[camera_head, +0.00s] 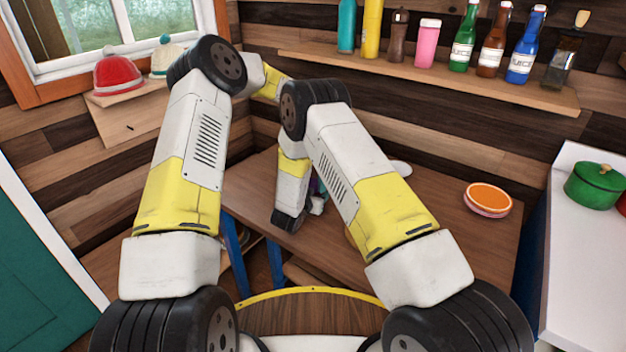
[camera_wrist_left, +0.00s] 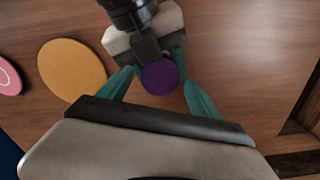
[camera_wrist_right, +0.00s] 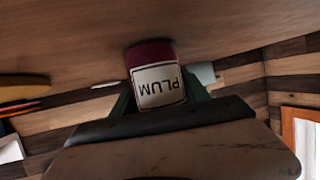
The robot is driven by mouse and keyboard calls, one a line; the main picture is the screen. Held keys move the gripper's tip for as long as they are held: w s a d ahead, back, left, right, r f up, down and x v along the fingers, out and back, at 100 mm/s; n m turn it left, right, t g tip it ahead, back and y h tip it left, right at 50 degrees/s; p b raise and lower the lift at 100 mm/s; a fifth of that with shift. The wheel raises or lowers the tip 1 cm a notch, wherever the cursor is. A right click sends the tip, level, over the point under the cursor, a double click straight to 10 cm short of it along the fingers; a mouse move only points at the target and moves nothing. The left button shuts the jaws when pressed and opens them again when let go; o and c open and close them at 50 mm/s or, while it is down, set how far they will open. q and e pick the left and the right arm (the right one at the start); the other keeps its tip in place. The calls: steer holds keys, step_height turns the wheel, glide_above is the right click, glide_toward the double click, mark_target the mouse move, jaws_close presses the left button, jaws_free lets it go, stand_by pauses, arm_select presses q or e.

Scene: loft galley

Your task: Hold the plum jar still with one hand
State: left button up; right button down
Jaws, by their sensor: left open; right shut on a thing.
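The plum jar stands upright on the wooden table, its purple lid (camera_wrist_left: 160,77) seen from above in the left wrist view. Its white PLUM label (camera_wrist_right: 158,86) appears upside down in the right wrist view. My right gripper (camera_wrist_right: 158,92) is shut on the jar, with teal fingers at its sides; it also shows at the top of the left wrist view (camera_wrist_left: 146,42). My left gripper (camera_wrist_left: 158,84) is open above the jar, fingers spread either side of the lid with gaps. In the head view my arms hide most of the jar and both grippers.
A round orange-brown disc (camera_wrist_left: 72,70) lies left of the jar in the left wrist view, with a pink disc (camera_wrist_left: 8,77) beyond. An orange-topped round stack (camera_head: 488,198) is at the table's right. A shelf (camera_head: 430,80) holds several bottles. A green pot (camera_head: 596,187) stands right.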

arm_select(q)
step_height(320, 180, up, 4)
steer(key=shift+f, duration=0.1)
steer(key=shift+c, duration=0.3)
steer(key=n, duration=0.2)
steer(key=r+n, duration=0.1)
steer(key=n, duration=0.3)
steer(key=shift+r, duration=0.3)
steer(key=n, duration=0.2)
steer(key=r+n, duration=0.1)
steer(key=n, duration=0.3)
steer(key=shift+r+n, duration=0.3)
steer(key=shift+f, duration=4)
